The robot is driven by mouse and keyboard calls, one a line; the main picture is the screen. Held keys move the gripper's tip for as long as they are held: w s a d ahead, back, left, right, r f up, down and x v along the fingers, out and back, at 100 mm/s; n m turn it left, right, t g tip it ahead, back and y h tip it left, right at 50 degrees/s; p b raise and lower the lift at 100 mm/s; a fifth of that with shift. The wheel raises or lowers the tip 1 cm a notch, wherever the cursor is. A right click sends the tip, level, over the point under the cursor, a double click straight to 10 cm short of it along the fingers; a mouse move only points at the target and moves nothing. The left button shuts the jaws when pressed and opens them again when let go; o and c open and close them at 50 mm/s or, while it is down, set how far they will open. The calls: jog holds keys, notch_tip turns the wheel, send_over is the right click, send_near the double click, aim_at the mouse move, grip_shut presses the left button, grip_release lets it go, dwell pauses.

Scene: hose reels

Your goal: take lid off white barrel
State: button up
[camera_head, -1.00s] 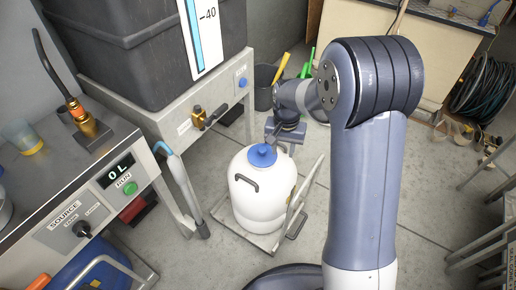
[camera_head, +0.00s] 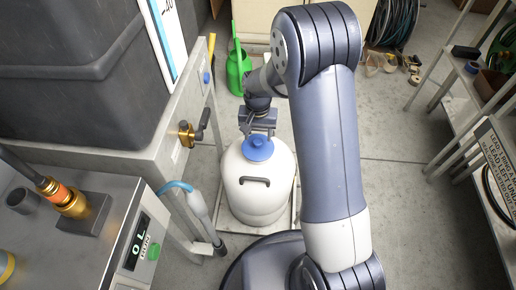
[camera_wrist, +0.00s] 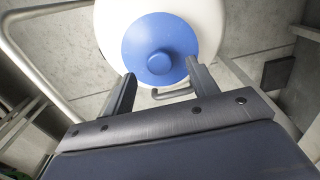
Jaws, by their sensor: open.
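The white barrel (camera_head: 257,197) stands upright on a low platform on the floor in the head view, with a dark handle on its shoulder. Its round blue lid (camera_head: 258,147) with a central knob sits on top. In the wrist view the lid (camera_wrist: 160,48) is ahead of my gripper, with the white barrel (camera_wrist: 108,30) around it. My gripper (camera_wrist: 160,83) is open and empty, its two fingers apart and pointing toward the lid's near edge. In the head view my gripper (camera_head: 258,124) is just behind the lid, partly hidden. I cannot tell whether a finger touches the lid.
A metal bench with a dark tank (camera_head: 85,70) stands at left, its brass valve (camera_head: 188,133) jutting toward the barrel. A grey hose nozzle (camera_head: 205,222) hangs near the barrel's left. A green watering can (camera_head: 238,70) is behind. Shelving (camera_head: 470,110) stands at right; the floor between is clear.

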aim_at(258, 146)
notch_tip(258, 146, down, 3)
jog(key=shift+c, duration=0.2)
jog(key=shift+r, duration=0.1)
jog(key=c, duration=1)
